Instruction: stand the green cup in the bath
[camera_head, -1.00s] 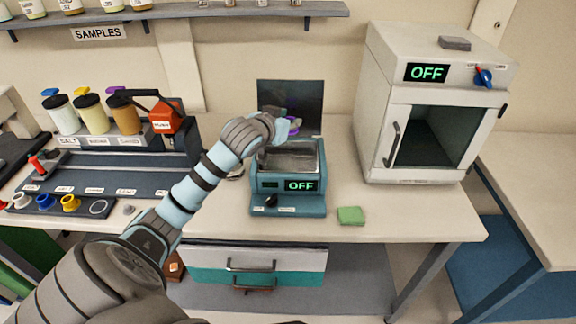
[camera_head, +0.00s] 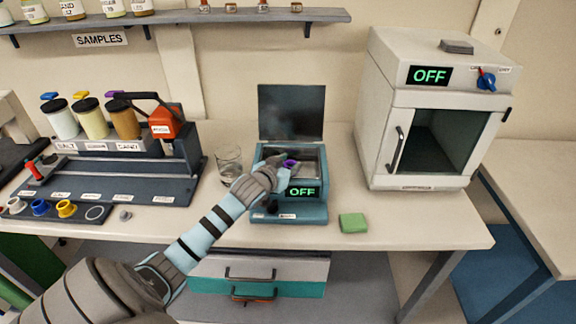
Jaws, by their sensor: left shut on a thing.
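The teal bath (camera_head: 289,214) stands on the bench with its lid (camera_head: 291,112) raised and its display reading OFF. My left gripper (camera_head: 282,162) is over the open basin, with its tips at or within the rim. It is shut on a small purple thing (camera_head: 290,164), mostly hidden by the fingers; I cannot tell whether it touches the basin floor. I cannot make out a green cup. A blue cup (camera_head: 40,207) and a yellow cup (camera_head: 66,208) sit in the rack at the far left, beside an empty ring. My right gripper is not in view.
A clear glass beaker (camera_head: 229,164) stands just left of the bath. A green sponge (camera_head: 353,223) lies to its right, before the white oven (camera_head: 385,128). Jars and an orange-red device (camera_head: 165,121) stand left. The bench front right of the sponge is clear.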

